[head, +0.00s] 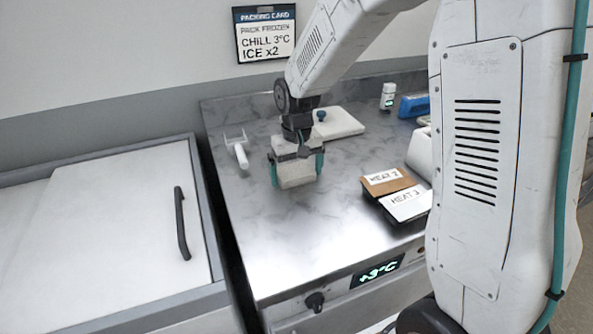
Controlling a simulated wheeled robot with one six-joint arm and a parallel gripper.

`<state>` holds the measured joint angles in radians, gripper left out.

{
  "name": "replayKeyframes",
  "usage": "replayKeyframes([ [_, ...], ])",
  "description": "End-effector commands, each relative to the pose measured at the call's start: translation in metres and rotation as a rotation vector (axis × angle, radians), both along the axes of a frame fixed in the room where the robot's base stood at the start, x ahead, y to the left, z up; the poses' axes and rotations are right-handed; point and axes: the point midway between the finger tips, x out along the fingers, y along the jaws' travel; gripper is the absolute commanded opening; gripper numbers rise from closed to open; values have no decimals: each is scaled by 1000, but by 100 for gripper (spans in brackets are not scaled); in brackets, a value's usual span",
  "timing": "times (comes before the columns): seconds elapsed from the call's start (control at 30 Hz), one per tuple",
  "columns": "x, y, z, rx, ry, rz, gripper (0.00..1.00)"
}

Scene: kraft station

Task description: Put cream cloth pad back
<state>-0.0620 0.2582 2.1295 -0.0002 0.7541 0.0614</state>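My gripper (297,170) points down over the left part of the marble-look counter. Its two teal fingers are on either side of a cream block-shaped pad (297,174), which looks like the cream cloth pad. The pad fills the space between the fingers, and they appear closed on its two sides. Its top is partly hidden by the gripper body. I cannot tell whether its underside touches the counter or is just above it.
A pale board (343,123) with a blue knob lies behind the gripper. A white handled tool (241,155) lies to the left. A white bottle (387,96) and blue box (414,106) stand behind. The front counter (300,240) is clear.

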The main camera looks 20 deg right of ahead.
Motion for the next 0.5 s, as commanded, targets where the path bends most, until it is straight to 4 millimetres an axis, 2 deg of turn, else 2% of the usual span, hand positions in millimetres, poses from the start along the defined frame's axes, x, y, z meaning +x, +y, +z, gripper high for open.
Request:
replayKeyframes([
  [0.17,1,0,15,0,-4,0,100],
  [0.5,1,0,86,0,-5,0,100],
])
